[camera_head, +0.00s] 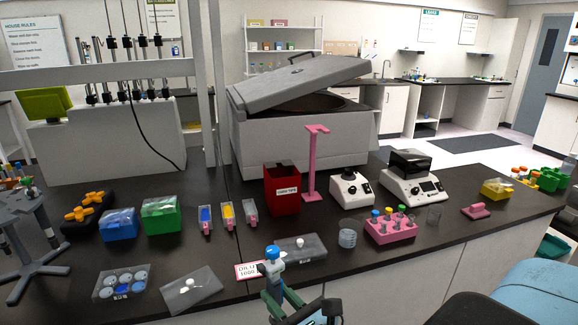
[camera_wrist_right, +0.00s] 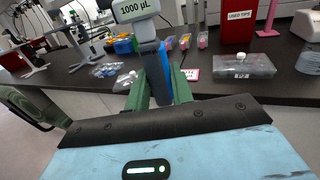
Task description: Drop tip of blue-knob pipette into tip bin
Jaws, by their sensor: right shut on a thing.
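The blue-knob pipette (camera_head: 272,254) is in my right gripper (camera_head: 285,297), in front of the bench's near edge. Its blue knob is at the top in the head view. In the right wrist view the pipette (camera_wrist_right: 135,10) shows a 1000 µL label, and its grey body stands between the green fingers of my right gripper (camera_wrist_right: 160,90), shut on it. The pipette's lower end and tip are hidden. The red tip bin (camera_head: 283,192), labelled for used tips, stands on the bench beyond the pipette; it also shows in the right wrist view (camera_wrist_right: 237,28). My left gripper is out of view.
A clear-lidded box (camera_head: 300,247) lies between gripper and bin. A pink stand (camera_head: 312,170) is right of the bin. A pink tube rack (camera_head: 390,230) and a glass beaker (camera_head: 347,237) stand to the right. A grey pipette stand (camera_head: 35,235) is at far left.

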